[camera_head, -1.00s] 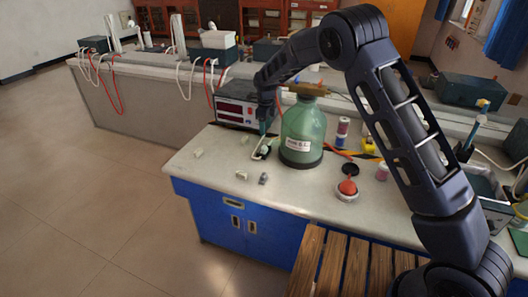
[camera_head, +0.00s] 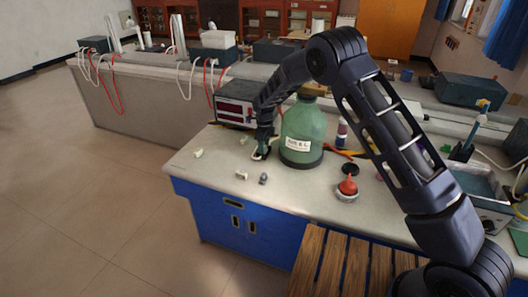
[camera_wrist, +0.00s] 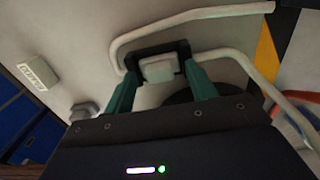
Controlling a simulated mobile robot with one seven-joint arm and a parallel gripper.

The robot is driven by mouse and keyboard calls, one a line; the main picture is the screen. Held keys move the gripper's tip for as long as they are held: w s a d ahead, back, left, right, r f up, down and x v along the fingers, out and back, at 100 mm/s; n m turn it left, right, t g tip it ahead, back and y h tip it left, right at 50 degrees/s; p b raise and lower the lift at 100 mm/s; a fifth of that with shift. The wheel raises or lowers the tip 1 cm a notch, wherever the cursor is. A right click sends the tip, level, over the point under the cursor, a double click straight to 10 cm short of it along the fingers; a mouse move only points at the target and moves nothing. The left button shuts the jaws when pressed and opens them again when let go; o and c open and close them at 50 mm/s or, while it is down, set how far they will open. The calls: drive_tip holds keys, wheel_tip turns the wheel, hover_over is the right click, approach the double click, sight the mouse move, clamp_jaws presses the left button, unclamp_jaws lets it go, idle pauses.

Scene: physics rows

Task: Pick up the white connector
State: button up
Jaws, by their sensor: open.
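In the wrist view a small white connector block (camera_wrist: 158,69) lies on the bench between the dark fingertips of my gripper (camera_wrist: 157,60). The green fingers are spread, one on each side of it. I cannot tell whether the tips touch it. In the head view my gripper (camera_head: 261,152) points down at the bench just left of the green bottle (camera_head: 303,134). The block there is mostly hidden by the fingers. Other small whitish blocks (camera_head: 197,153) and (camera_head: 241,174) lie to the left and front, with a grey piece (camera_head: 263,179) nearby.
A white cable (camera_wrist: 190,15) curves around the fingers in the wrist view. The green bottle stands close on the gripper's right. A power supply box (camera_head: 235,105) is behind. A red-topped item (camera_head: 348,189) stands on the right.

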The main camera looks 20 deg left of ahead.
drive_tip(key=c, duration=1.1)
drive_tip(key=shift+o, duration=0.2)
drive_tip(key=shift+r, duration=0.1)
